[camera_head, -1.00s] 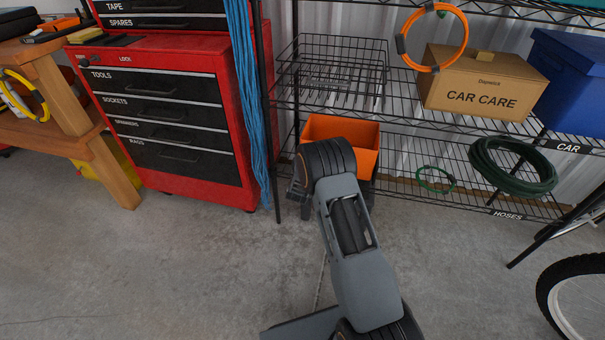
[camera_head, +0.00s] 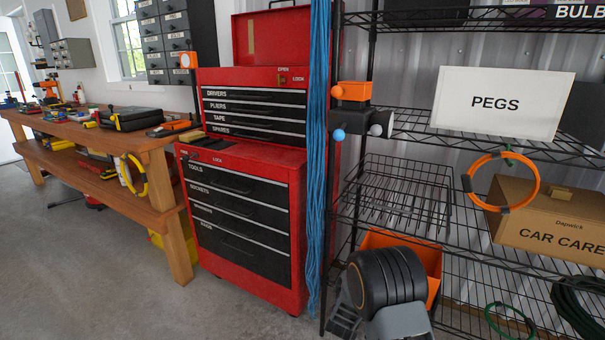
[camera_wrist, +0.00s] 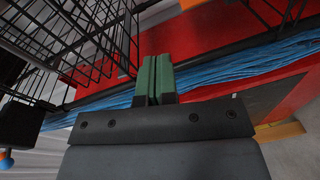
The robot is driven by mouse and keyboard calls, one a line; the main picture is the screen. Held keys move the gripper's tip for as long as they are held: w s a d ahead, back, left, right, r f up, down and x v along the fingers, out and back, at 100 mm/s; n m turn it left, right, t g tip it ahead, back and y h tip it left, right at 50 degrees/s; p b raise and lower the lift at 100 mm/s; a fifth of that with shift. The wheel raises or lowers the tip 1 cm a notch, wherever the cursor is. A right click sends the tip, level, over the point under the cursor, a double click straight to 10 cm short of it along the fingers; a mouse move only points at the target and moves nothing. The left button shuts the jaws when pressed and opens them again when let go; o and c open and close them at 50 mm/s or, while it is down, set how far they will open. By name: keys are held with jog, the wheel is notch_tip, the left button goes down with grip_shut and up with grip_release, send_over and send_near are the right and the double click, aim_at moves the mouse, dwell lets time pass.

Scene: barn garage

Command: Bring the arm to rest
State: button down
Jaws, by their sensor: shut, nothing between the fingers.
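My gripper shows in the wrist view, its two green fingertips (camera_wrist: 154,78) together with nothing between them. Beyond the fingertips in that view are a blue hanging cord bundle (camera_wrist: 105,105) and the red tool chest. In the head view my arm is at the lower middle, in front of the orange bin on the wire shelf. My gripper's fingers cannot be made out in the head view.
The red tool chest (camera_head: 301,215) stands left of the arm, with blue cord (camera_head: 318,130) hanging beside it. The wire shelf holds an orange bin (camera_head: 433,262), a wire basket (camera_head: 400,190) and a cardboard box (camera_head: 515,215). A wooden workbench (camera_head: 160,160) is at left. Open floor lies at lower left.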

jog(key=s+a+r+m+g+y+p, duration=0.15)
jog(key=r+p, duration=0.25)
jog(key=r, duration=0.4)
jog(key=s+a+r+m+g+y+p, duration=0.1)
jog(key=s+r+y+p, duration=0.25)
jog(key=r, duration=0.45)
jog(key=s+a+r+m+g+y+p, duration=0.15)
jog(key=r+p, duration=0.25)
jog(key=r, duration=0.4)
jog(key=s+r+m+g+p, duration=0.3)
jog(key=s+r+p, duration=0.3)
jog(key=s, duration=0.5)
jog(key=s+d+r+m+g+p, duration=0.1)
jog(key=s+r+m+g+p, duration=0.2)
jog(key=s+r+p, duration=0.3)
jog(key=s+r+g+y, duration=0.1)
jog(key=s+r, duration=0.3)
jog(key=s, duration=0.2)
jog(key=shift+r+g, duration=0.25)
jog(key=shift+g, duration=0.15)
jog(key=shift+s+d, duration=0.1)
